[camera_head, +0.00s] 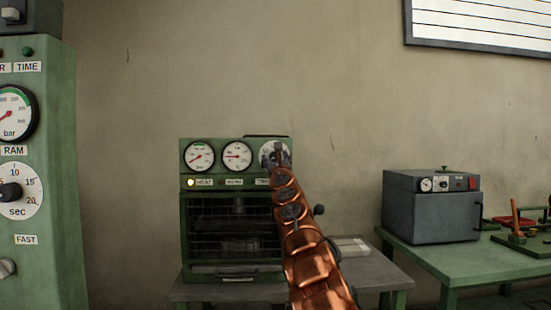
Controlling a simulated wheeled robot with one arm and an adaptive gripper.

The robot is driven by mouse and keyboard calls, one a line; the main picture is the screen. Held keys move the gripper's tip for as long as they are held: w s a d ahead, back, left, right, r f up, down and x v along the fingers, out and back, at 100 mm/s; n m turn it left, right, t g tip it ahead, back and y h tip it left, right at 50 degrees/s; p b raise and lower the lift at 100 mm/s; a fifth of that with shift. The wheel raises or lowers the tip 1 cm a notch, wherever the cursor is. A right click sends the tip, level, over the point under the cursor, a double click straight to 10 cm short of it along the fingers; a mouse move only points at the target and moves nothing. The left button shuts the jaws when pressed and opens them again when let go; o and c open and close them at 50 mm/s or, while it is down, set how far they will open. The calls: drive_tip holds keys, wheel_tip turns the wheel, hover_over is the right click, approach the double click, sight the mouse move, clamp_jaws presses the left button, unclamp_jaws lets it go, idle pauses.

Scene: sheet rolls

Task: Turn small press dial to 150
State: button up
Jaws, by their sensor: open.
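The small press (186,225) is a green cabinet on a grey table, with two round white gauges (237,155) at its upper left front. A third round white face, seemingly the dial (265,148), is at its upper right. My gripper (275,156) is in front of this face and covers most of it. The gripper looks small and dark here; I cannot tell whether it touches the knob. The dial's pointer and numbers are hidden, so its setting cannot be read. My copper arm runs from the bottom of the view up to the press.
A large green machine (62,200) with gauges stands close at the left. A grey box (430,212) with a small dial and red switch sits on a green table (440,255) at the right. A black ball-shaped knob (319,210) shows beside my arm.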

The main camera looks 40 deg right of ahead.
drive_tip(key=c, duration=1.1)
drive_tip(key=shift+c, duration=0.2)
